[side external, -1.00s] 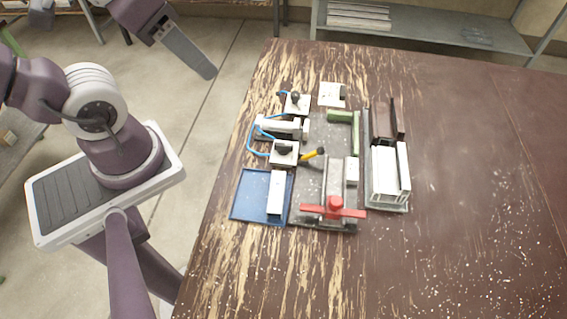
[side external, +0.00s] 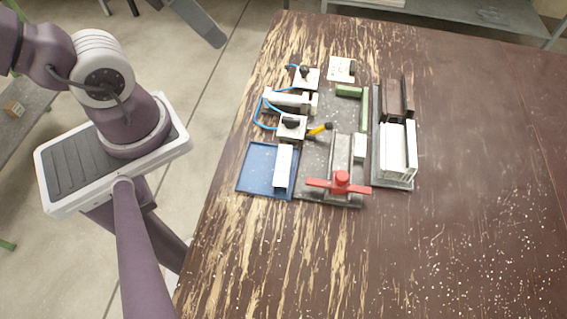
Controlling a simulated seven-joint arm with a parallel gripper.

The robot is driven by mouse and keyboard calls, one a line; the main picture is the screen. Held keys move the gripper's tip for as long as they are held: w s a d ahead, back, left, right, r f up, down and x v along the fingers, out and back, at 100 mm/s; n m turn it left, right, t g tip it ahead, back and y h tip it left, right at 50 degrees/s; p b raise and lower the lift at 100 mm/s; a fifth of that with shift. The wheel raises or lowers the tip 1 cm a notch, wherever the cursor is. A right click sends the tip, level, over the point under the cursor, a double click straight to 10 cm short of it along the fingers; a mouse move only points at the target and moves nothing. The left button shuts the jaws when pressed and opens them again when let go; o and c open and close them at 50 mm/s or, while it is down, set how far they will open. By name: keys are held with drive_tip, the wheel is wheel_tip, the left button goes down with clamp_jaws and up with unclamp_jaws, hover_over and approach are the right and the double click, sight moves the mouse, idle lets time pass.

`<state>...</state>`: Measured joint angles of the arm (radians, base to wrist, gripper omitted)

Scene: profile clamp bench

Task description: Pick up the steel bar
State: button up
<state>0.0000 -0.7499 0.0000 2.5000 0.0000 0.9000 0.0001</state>
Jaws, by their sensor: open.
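The steel bar (side external: 283,168) is a pale, bright block lying lengthwise in the right part of a shallow blue tray (side external: 254,170).
Right of the tray stands a grey fixture with a red-handled clamp (side external: 341,182) and a yellow-tipped lever (side external: 320,129). Blue-hosed blocks (side external: 291,127) sit behind the tray. A rack of white and brown profiles (side external: 397,150) stands further right. The table's front and right (side external: 480,220) are clear.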

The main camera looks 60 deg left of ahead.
drive_tip(key=shift+o, duration=0.5)
drive_tip(key=shift+o, duration=0.6)
drive_tip(key=m+g, duration=0.6)
drive_tip(key=m, duration=2)
hover_over(283, 165)
drive_tip(key=f, duration=1.4)
drive_tip(key=d+f, duration=0.1)
drive_tip(key=f, duration=1)
drive_tip(key=a+f, duration=0.1)
drive_tip(key=f, duration=0.1)
drive_tip(key=shift+f, duration=0.4)
clamp_jaws()
